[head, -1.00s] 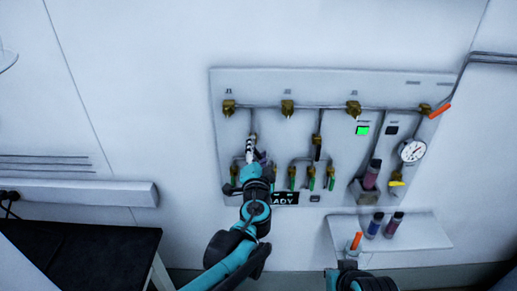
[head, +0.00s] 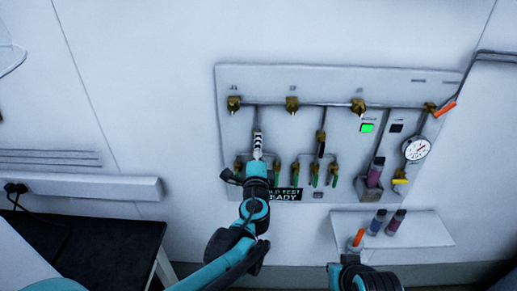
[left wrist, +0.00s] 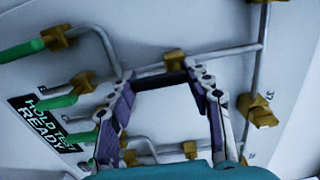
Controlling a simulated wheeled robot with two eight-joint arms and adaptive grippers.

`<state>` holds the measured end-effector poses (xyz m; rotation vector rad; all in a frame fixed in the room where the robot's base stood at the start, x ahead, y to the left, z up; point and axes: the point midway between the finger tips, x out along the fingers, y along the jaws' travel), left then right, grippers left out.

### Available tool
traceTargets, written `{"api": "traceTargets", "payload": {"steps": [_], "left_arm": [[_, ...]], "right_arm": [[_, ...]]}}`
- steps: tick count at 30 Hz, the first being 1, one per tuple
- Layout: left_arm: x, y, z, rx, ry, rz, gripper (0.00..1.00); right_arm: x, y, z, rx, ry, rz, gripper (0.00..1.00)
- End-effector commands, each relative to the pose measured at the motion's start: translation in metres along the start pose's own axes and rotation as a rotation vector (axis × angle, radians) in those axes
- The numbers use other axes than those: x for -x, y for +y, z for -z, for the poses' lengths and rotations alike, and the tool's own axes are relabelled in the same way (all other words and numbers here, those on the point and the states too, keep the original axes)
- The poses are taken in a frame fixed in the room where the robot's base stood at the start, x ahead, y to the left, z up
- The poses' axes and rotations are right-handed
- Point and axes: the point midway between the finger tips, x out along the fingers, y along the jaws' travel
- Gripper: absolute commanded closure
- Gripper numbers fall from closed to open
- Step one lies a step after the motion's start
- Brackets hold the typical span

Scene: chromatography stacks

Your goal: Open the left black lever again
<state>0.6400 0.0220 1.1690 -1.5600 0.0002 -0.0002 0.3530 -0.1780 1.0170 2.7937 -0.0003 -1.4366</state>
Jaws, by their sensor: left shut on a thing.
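The left black lever (left wrist: 165,81) shows in the left wrist view as a dark bar below a brass valve (left wrist: 174,62) on the wall panel. My left gripper (left wrist: 167,84) has its two fingertips at either end of this bar and is shut on it. In the head view my left gripper (head: 258,146) stands in front of the left branch of pipe and hides the lever there. A second black lever (head: 320,147) hangs straight down on the middle branch. My right gripper (head: 350,264) is at the bottom edge; its fingers are not clear.
Green levers (head: 315,180) hang close to the right of my left gripper, above a "READY" sign (head: 283,195). A gauge (head: 416,148) and yellow lever (head: 400,179) are at the panel's right. A shelf (head: 430,232) with small bottles (head: 376,222) is below.

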Motion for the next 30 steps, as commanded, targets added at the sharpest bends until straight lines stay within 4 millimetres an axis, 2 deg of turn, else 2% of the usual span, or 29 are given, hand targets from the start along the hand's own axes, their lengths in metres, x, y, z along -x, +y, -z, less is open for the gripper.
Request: {"api": "traceTargets", "payload": {"steps": [11, 12, 14, 24, 26, 30], "left_arm": [[0.0, 0.0, 0.0, -0.006, 0.0, 0.0, 0.79], [0.0, 0.0, 0.0, -0.006, 0.0, 0.0, 0.42], [0.0, 0.0, 0.0, -0.006, 0.0, 0.0, 0.28], [0.002, 0.0, 0.0, -0.005, 0.0, 0.0, 0.28], [0.007, 0.0, 0.0, -0.005, 0.001, 0.0, 0.28], [0.029, 0.0, 0.0, -0.005, 0.002, 0.0, 0.28]], "right_arm": [[0.0, 0.0, 0.0, 0.0, 0.0, 0.0, 1.0], [0.0, 0.0, 0.0, 0.0, 0.0, 0.0, 1.0], [0.0, 0.0, 0.0, 0.0, 0.0, 0.0, 1.0], [0.0, 0.0, 0.0, 0.0, 0.0, 0.0, 1.0], [0.0, 0.0, 0.0, 0.0, 0.0, 0.0, 1.0], [0.0, 0.0, 0.0, 0.0, 0.0, 0.0, 1.0]]}}
